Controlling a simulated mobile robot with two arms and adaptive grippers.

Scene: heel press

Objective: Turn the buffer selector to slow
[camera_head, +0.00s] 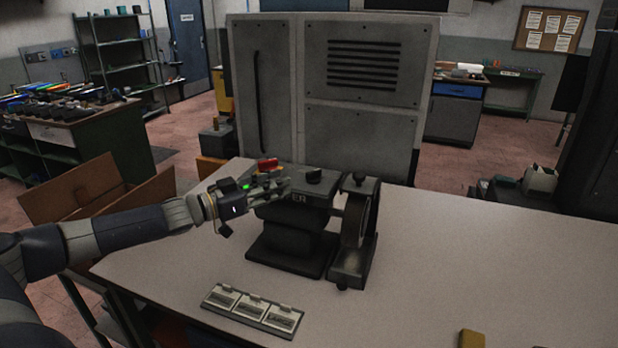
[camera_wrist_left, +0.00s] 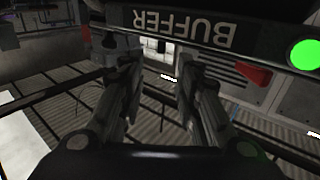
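The dark buffer machine (camera_head: 290,240) stands on the pale table, with a wheel (camera_head: 356,218) at its right side. A black knob (camera_head: 314,176) sits on top; I cannot tell whether it is the selector, and its setting is unreadable. The upside-down BUFFER label (camera_wrist_left: 185,22) shows in the left wrist view, beside a bright green disc (camera_wrist_left: 306,55) and a red pointed part (camera_wrist_left: 252,74). My left gripper (camera_head: 282,186) is at the machine's upper left, left of the knob. Its fingers (camera_wrist_left: 158,78) are apart with nothing visible between them. My right gripper is out of view.
A red object (camera_head: 267,164) shows just behind my left gripper. A tray with several cards (camera_head: 252,310) lies at the table's front left. A yellow block (camera_head: 471,339) is at the front. A grey cabinet (camera_head: 360,120) stands behind. The table's right side is clear.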

